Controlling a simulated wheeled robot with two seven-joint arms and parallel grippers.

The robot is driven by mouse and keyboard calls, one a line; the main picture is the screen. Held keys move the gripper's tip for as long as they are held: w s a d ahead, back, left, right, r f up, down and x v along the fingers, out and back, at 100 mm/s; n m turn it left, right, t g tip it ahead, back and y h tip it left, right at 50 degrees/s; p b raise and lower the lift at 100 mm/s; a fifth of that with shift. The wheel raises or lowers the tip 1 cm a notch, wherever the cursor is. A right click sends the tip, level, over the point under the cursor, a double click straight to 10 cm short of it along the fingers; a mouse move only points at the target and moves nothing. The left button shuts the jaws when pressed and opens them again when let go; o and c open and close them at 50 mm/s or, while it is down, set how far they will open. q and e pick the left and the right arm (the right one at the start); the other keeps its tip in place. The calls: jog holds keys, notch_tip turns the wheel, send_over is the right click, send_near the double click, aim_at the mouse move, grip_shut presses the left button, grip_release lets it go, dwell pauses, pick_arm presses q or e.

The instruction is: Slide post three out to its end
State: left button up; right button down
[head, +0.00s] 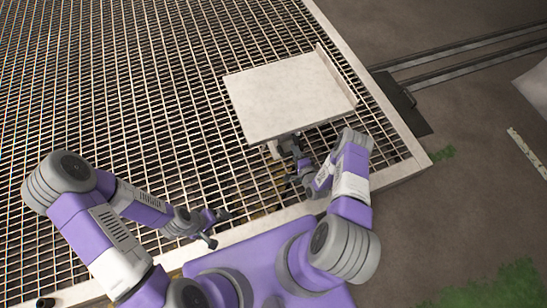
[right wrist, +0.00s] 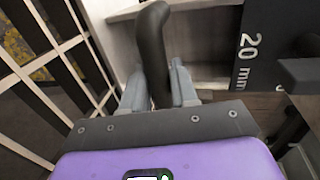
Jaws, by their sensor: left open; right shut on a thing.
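A pale tabletop (head: 285,95) with a raised strip along its right edge stands over the grating. My right gripper (head: 299,167) is at its near edge, low down, partly hidden by my own arm. In the right wrist view my right gripper (right wrist: 157,92) is shut on a dark curved handle (right wrist: 152,42), upright between its fingers. A dark plate (right wrist: 251,50) marked "20 mm" is just right of the handle. No label naming post three is readable, so I cannot tell whether this is it. My left gripper (head: 213,228) is open and empty over the grating.
Metal grating (head: 120,90) with open gaps covers the left and middle, bordered by a pale kerb (head: 385,180). Two rails (head: 460,55) and a dark plate (head: 402,103) lie beyond the kerb at the right. Left of the tabletop, the grating is clear.

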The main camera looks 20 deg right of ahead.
jog(key=d, duration=1.3)
jog(key=shift+s, duration=0.2)
jog(key=shift+d, duration=0.1)
jog(key=c, duration=1)
grip_release()
jog(key=shift+a, duration=0.2)
jog(key=shift+p+v, duration=1.15)
jog(key=shift+v, duration=2.6)
